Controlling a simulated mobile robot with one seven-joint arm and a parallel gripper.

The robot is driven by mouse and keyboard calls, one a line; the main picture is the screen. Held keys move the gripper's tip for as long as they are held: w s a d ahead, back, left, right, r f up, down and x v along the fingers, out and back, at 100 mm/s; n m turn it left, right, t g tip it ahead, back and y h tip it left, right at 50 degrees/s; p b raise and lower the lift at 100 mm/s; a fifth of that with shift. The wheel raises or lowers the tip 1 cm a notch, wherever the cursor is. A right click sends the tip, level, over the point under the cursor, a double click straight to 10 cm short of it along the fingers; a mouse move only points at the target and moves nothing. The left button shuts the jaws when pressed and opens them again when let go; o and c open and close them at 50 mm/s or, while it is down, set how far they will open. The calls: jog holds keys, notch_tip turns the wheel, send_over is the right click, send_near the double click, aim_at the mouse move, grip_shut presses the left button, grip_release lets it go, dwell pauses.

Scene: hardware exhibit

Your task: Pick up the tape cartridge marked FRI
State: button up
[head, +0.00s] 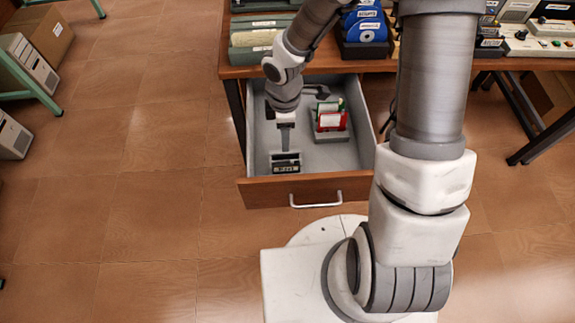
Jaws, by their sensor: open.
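My gripper (286,151) hangs inside the open drawer (338,157), in its left half, and is small in the head view. It is open. A black piece with a pale marking (286,163) lies right below the fingers, near the drawer's front. I cannot tell whether it is a tape cartridge or whether the fingers touch it. A red cartridge (328,122) and a green one (330,105) stand in a grey holder to the right of my gripper. The lettering is too small to read, so I cannot tell which is marked FRI.
The desk (375,65) above carries a blue disk stand (365,28) and several devices at the right. Computer cases (32,65) stand at the far left. The left floor is clear.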

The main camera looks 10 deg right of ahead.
aim_at(283, 164)
notch_tip(283, 164, down, 10)
jog(key=b, duration=0.3)
jog(key=shift+r, duration=0.2)
jog(key=f, duration=0.1)
jog(key=f+b, duration=0.1)
jog(key=f, duration=0.1)
jog(key=f+b, duration=0.1)
jog(key=f, duration=0.1)
jog(key=shift+s+a, duration=0.3)
jog(key=shift+c, duration=0.2)
grip_shut()
